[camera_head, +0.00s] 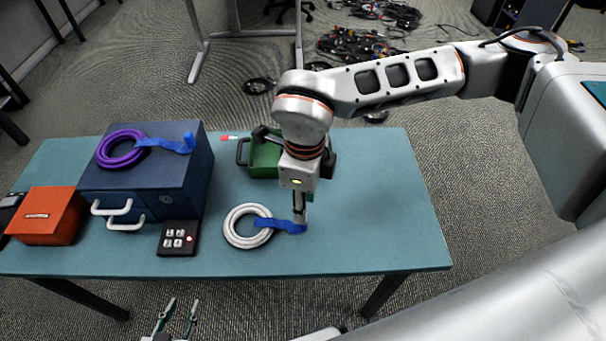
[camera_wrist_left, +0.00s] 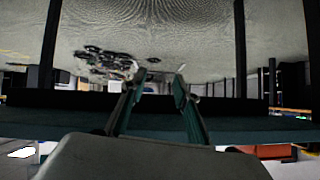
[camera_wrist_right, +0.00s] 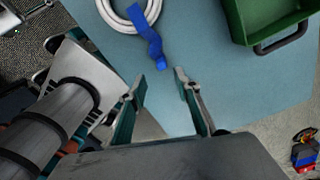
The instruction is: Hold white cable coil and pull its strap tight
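The white cable coil (camera_head: 230,238) lies flat on the table, left of my right gripper (camera_head: 299,222). Its blue strap (camera_head: 272,224) crosses the coil's right side and its loose tail runs right to the fingertips. In the right wrist view, my right gripper (camera_wrist_right: 160,82) is open and empty, pointing down, with the strap's blue tail (camera_wrist_right: 155,45) just beyond the fingertips. Part of the coil (camera_wrist_right: 115,14) shows at the top there. My left gripper (camera_head: 178,308) is below the table's front edge, apart from the coil. Its fingers (camera_wrist_left: 160,82) are open and empty.
The table (camera_head: 370,215) is clear right of my right gripper. A green bin (camera_head: 263,160) stands behind the coil. A blue box (camera_head: 175,165) with a purple coil (camera_head: 103,152), an orange box (camera_head: 48,217) and a black button box (camera_head: 165,247) stand left.

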